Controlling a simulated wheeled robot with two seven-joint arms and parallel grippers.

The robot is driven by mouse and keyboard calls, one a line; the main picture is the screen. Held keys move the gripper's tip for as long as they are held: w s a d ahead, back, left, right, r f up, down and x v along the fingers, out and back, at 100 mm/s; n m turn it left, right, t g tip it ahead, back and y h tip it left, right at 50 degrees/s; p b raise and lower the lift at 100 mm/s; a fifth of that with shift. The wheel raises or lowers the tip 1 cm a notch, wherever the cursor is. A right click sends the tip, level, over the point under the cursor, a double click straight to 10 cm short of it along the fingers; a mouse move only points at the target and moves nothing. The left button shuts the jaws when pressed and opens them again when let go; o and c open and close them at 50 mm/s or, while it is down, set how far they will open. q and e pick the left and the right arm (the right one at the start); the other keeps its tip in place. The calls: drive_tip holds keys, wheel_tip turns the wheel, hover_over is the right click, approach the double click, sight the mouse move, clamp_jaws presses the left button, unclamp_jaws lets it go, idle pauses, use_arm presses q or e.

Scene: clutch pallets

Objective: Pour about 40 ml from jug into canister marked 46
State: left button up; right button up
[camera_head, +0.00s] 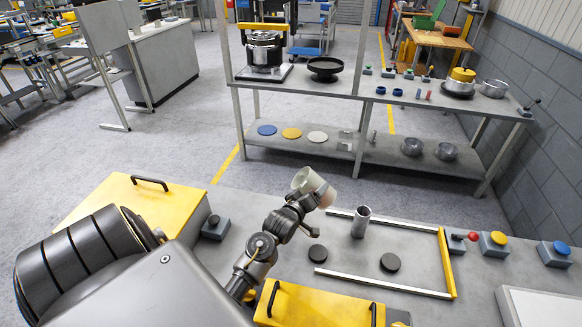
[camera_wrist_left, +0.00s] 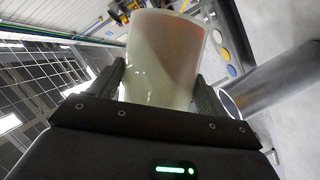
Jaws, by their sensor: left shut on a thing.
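The jug (camera_head: 311,183) is a pale, translucent cup and looks tilted in the head view. My left gripper (camera_head: 317,199) is shut on it and holds it above the bench, left of and higher than the grey metal canister (camera_head: 361,222). In the left wrist view the jug (camera_wrist_left: 165,65) sits between the two dark fingers (camera_wrist_left: 162,88), and a metal cylinder (camera_wrist_left: 265,93), apparently the canister, lies to its right, apart from it. No number can be read on the canister, and the liquid level cannot be told. My right gripper is out of view.
White rails (camera_head: 385,283) and a yellow bar (camera_head: 446,262) frame the canister's area. Black discs (camera_head: 390,262) (camera_head: 317,253) lie near it. Yellow boxes with handles (camera_head: 130,205) (camera_head: 315,306) and push buttons (camera_head: 493,243) stand around. A shelf (camera_head: 350,92) is behind.

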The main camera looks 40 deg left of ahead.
use_arm(q)
drive_tip(key=shift+f+n+t+b, duration=0.45)
drive_tip(key=shift+n+b, duration=0.55)
drive_tip(key=shift+b, duration=1.05)
drive_tip(key=shift+s+f+n+t+h+b, duration=0.15)
drive_tip(key=shift+n+t+h+b, duration=0.25)
drive_tip(key=shift+n+b, duration=0.6)
drive_tip(key=shift+w+d+b, duration=0.3)
drive_tip(key=shift+d, duration=0.05)
idle(1.1)
